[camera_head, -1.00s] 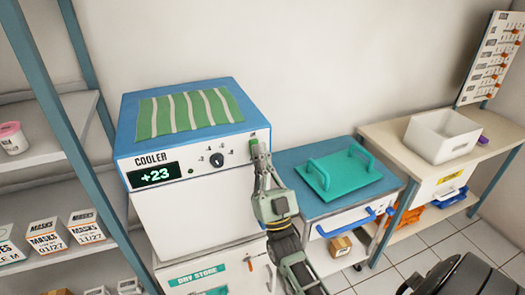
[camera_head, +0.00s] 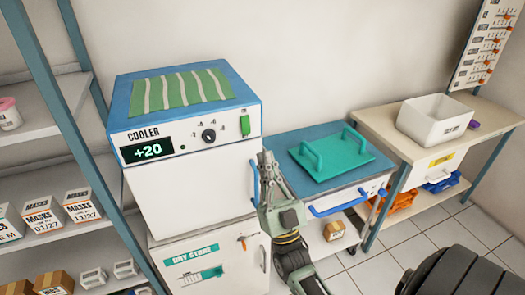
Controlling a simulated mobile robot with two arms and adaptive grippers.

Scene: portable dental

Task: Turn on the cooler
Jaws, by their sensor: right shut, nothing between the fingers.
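The cooler (camera_head: 195,180) is a white box with a blue top, standing on the dry store cabinet (camera_head: 215,262). A dark knob (camera_head: 209,135) and a green switch (camera_head: 245,125) sit to the right of the display. My right gripper (camera_head: 266,158) is shut and empty. It shows in front of the cooler's right edge, by the blue door handle (camera_head: 254,182) and below the green switch, apart from the switch. My left gripper is not in view.
A striped green cloth (camera_head: 180,89) lies on the cooler. A blue-topped cart with a teal tray (camera_head: 330,156) stands to the right, and a table with a white bin (camera_head: 435,120) stands beyond it. Shelves with mask boxes (camera_head: 43,214) stand at the left.

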